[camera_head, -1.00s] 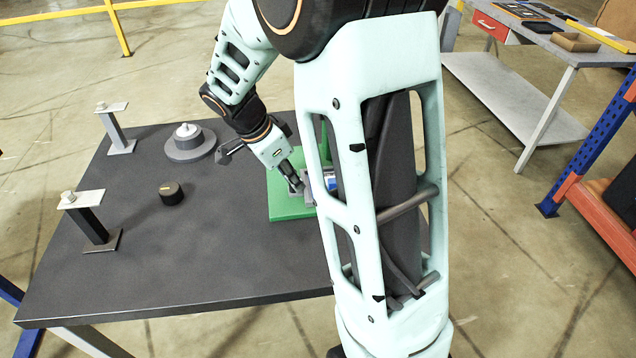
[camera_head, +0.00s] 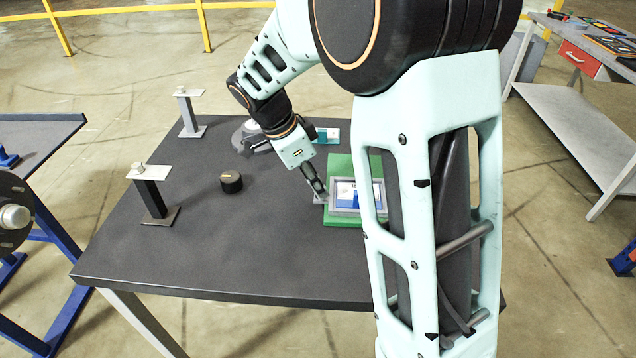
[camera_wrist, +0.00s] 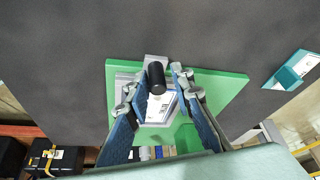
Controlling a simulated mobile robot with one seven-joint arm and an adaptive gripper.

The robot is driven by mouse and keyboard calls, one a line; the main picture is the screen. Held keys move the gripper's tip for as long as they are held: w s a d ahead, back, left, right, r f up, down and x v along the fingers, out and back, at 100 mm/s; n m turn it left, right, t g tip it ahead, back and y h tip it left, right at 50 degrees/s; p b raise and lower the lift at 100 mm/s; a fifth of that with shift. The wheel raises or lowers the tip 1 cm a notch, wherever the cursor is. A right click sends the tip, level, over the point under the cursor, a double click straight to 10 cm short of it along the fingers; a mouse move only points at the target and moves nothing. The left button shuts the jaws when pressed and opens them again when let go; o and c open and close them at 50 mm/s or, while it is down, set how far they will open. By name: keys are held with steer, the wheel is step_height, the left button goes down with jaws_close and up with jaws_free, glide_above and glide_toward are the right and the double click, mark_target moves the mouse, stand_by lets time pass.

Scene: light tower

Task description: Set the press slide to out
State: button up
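The press has a flat green base (camera_head: 346,218) on the dark table (camera_head: 215,255). A grey frame-like slide (camera_head: 345,211) with a white and blue card (camera_head: 347,195) lies over the base; my arm covers its right side. My gripper (camera_head: 319,192) points down at the slide's left edge. In the wrist view, a black upright handle (camera_wrist: 156,77) on a grey mount stands between the two fingers of my gripper (camera_wrist: 154,92). Gaps show beside the handle, so the fingers look open around it. Whether one finger touches it, I cannot tell.
A black knob (camera_head: 231,181), two posts with light plates (camera_head: 151,172) (camera_head: 188,92) and a round grey disc fixture (camera_head: 250,136) stand left of the press. A teal block (camera_head: 327,135) lies behind it. The table's front left is clear.

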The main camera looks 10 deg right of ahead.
steer(key=v, duration=1.2)
